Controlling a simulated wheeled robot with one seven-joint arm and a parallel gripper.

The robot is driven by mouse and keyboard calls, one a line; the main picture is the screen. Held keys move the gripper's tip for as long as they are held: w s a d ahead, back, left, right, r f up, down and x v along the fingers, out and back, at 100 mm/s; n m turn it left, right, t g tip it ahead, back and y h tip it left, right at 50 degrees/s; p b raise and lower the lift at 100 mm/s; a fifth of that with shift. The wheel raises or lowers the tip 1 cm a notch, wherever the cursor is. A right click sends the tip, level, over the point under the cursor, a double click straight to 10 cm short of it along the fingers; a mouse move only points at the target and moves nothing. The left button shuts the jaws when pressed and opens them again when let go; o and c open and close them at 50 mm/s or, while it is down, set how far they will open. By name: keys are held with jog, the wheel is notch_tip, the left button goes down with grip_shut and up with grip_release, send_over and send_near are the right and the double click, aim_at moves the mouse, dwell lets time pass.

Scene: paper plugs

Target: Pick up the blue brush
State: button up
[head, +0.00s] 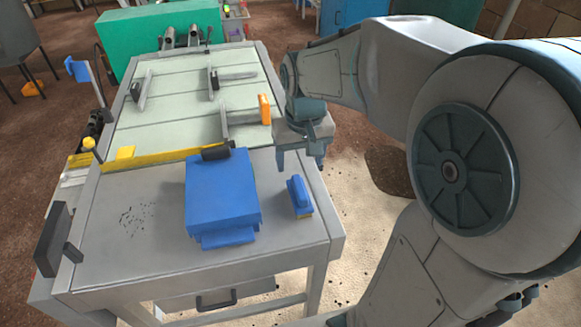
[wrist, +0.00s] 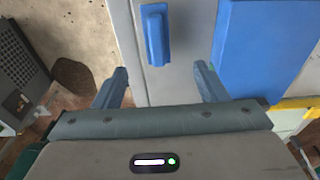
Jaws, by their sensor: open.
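The blue brush (head: 299,196) lies on the grey workbench near its right edge, to the right of a larger blue box. It has a blue top and a thin tan strip along its lower edge. My gripper (head: 302,160) is above the bench's right edge, behind the brush, pointing down. In the wrist view the brush (wrist: 155,36) shows ahead of the gap between my two fingers (wrist: 160,85), apart from both. My gripper is open and empty. Nothing hides the brush.
The large blue box (head: 222,195) stands left of the brush; it also shows in the wrist view (wrist: 262,50). The grey workbench (head: 150,255) has clamps (head: 240,115) and a yellow strip (head: 165,160) farther back. Bare bench top surrounds the brush.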

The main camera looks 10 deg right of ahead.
aim_at(300, 186)
jog(key=f, duration=0.5)
jog(key=w+f, duration=0.1)
jog(key=f, duration=0.2)
jog(key=shift+w+d+f+p, duration=0.2)
jog(key=shift+f+p, duration=0.1)
jog(key=shift+f, duration=1.1)
jog(key=shift+w+d+f+p, duration=0.15)
jog(key=shift+f+p, duration=0.1)
jog(key=shift+f, duration=1.1)
jog(key=shift+a, duration=0.1)
jog(key=c, duration=1.1)
